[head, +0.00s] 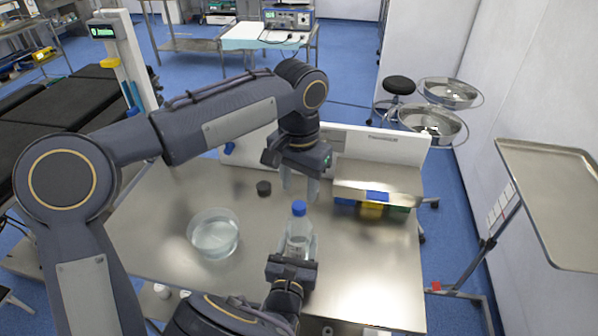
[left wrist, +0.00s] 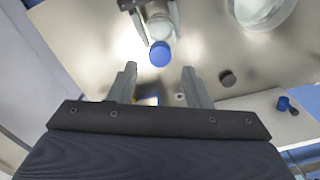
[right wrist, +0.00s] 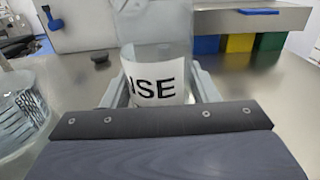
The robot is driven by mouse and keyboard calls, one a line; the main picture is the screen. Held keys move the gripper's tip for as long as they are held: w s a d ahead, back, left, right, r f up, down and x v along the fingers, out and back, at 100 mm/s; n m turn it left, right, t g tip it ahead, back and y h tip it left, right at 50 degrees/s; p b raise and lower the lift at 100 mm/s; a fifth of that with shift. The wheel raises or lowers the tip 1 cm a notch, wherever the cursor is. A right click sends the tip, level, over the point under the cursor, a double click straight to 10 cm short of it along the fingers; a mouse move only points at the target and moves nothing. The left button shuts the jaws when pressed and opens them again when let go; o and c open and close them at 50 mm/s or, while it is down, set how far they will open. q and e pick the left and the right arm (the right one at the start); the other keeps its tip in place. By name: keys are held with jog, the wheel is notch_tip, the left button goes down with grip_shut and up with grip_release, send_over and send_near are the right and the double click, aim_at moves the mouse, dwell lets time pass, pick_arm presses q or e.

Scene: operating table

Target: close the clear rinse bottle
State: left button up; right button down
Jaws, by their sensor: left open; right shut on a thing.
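The clear rinse bottle (head: 298,246) stands upright on the steel table, with a blue cap (head: 299,208) on its top. I cannot tell how tightly the cap sits. My right gripper (head: 292,262) is shut on the bottle body from the near side; its label, partly reading "ISE", shows in the right wrist view (right wrist: 158,90). My left gripper (head: 299,186) is open and empty, pointing down just above and behind the cap. In the left wrist view the blue cap (left wrist: 160,54) lies just beyond the open fingertips.
A dark round cap (head: 264,188) lies on the table behind and left of the bottle. A clear bowl of liquid (head: 214,234) stands to the left. A raised steel shelf (head: 378,180) with blue, yellow and green bins (head: 372,210) is at back right. The table's right front is clear.

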aim_at(299, 205)
pick_arm(q)
notch_tip(299, 205, down, 5)
jog(key=shift+r, duration=0.1)
dwell(0.3)
grip_shut()
jog(key=shift+o, duration=0.8)
grip_release()
notch_tip(299, 205, up, 12)
